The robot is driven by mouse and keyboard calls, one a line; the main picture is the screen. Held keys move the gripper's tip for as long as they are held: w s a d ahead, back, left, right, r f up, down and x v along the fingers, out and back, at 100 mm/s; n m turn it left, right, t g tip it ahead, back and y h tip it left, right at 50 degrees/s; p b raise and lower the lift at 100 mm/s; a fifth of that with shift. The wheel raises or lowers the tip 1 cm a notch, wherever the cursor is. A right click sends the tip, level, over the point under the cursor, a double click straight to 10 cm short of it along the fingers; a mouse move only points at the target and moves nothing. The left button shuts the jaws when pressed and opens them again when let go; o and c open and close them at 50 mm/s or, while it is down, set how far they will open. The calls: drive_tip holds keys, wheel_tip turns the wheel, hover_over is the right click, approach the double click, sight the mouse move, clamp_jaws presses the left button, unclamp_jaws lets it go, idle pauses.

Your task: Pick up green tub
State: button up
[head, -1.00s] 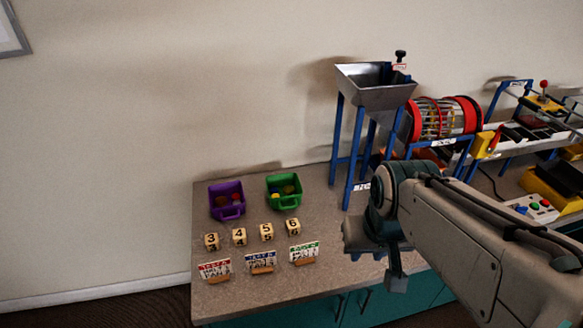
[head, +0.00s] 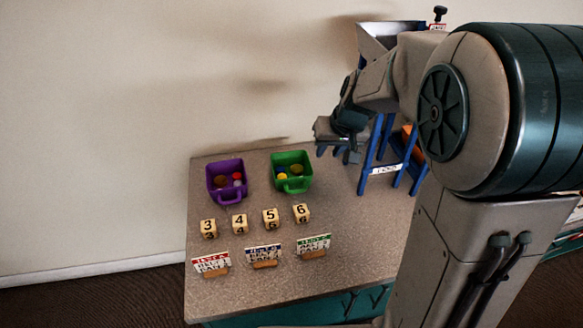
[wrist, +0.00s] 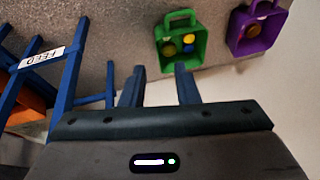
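The green tub (head: 291,157) stands upright on the counter, with yellow, blue and brownish pieces in it and a handle on its near side. In the wrist view the green tub (wrist: 190,58) lies just beyond my fingertips. My gripper (head: 340,154) is above the counter, to the right of the tub and apart from it. In the wrist view the two fingers of my gripper (wrist: 160,72) are spread with a gap between them and nothing held.
A purple tub (head: 227,196) stands left of the green one. Number blocks (head: 270,218) and small cards (head: 264,254) stand in rows in front. The blue-legged hopper stand (head: 384,150) is close on the right. The wall is behind.

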sight(293, 184)
drive_tip(key=w+a+f, duration=0.1)
drive_tip(key=w+f, duration=0.2)
drive_tip(key=f, duration=0.1)
drive_tip(key=w+a+f+b, duration=0.1)
drive_tip(key=w+f, duration=0.2)
drive_tip(key=f, duration=0.1)
drive_tip(key=w+f+b, duration=0.1)
drive_tip(key=w+f, duration=0.2)
drive_tip(key=f, duration=0.1)
drive_tip(key=shift+w+a+f, duration=0.2)
drive_tip(key=shift+a+f, duration=0.05)
drive_tip(key=shift+a, duration=0.15)
drive_tip(key=shift+d+b+x, duration=0.15)
drive_tip(key=shift+b+x, duration=0.05)
drive_tip(key=shift+x, duration=1.1)
drive_tip(key=shift+d+b+x, duration=0.15)
drive_tip(key=shift+d+x, duration=0.05)
drive_tip(key=shift+x, duration=1.15)
drive_tip(key=shift+w, duration=0.2)
clamp_jaws()
